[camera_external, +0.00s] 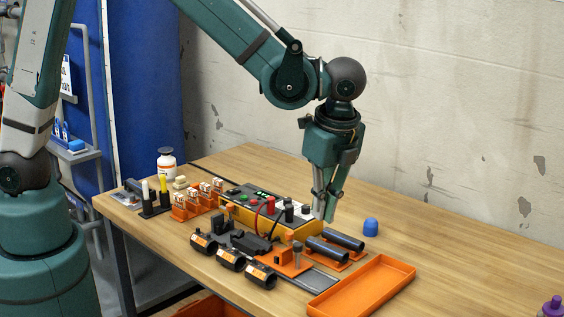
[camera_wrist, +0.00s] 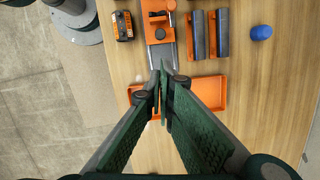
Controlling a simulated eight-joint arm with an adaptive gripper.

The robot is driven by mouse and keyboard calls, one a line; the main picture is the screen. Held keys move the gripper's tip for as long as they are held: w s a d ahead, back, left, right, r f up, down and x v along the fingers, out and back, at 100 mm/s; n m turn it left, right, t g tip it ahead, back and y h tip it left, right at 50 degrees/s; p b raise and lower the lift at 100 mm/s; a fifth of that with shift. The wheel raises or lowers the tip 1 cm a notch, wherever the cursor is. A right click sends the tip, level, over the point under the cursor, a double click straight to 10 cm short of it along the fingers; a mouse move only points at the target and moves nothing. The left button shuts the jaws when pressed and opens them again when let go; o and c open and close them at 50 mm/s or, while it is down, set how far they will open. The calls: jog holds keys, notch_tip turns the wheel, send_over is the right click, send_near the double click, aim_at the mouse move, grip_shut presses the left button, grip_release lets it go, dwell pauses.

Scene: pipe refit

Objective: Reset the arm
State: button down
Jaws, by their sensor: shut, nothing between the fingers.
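My gripper (camera_external: 326,216) points down above the wooden table, near the right end of the yellow-sided control box. In the wrist view its two green fingers (camera_wrist: 163,78) meet at the tips with nothing between them. The rest of my arm reaches in from the left, bent at the elbow above the table. In the wrist view the fingertips overlap the orange tray (camera_wrist: 214,82) from above and hide part of it.
The orange tray (camera_external: 394,271) is empty at the front right. Two dark pipes (camera_external: 343,239) lie on orange holders beside a blue cap (camera_external: 371,227). Black cylinders (camera_external: 262,275) line the front edge. The control box (camera_external: 262,203) stands mid-table. The table's right side is mostly clear.

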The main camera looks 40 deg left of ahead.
jog(key=w+a+r+n+t+h, duration=0.1)
jog(key=a+r+n, duration=0.4)
jog(key=a, duration=0.6)
jog(key=w+a+r+n+t+h, duration=0.1)
jog(key=w+a+r+n, duration=0.15)
jog(key=a+r, duration=0.65)
jog(key=s+a+n+t, duration=0.1)
jog(key=s+a+n, duration=0.2)
jog(key=a, duration=0.5)
jog(key=s+a+r+n+t, duration=0.1)
jog(key=s+a+n, duration=0.3)
jog(key=a, duration=0.4)
jog(key=s+a+r+n+t, duration=0.1)
jog(key=s+a+n+t, duration=0.1)
jog(key=a+n, duration=0.3)
jog(key=shift+s+a, duration=0.8)
jog(key=shift+a, duration=0.95)
notch_tip(320, 180, down, 16)
jog(key=b, duration=1.5)
jog(key=shift+r+b, duration=0.2)
jog(key=shift+b, duration=0.2)
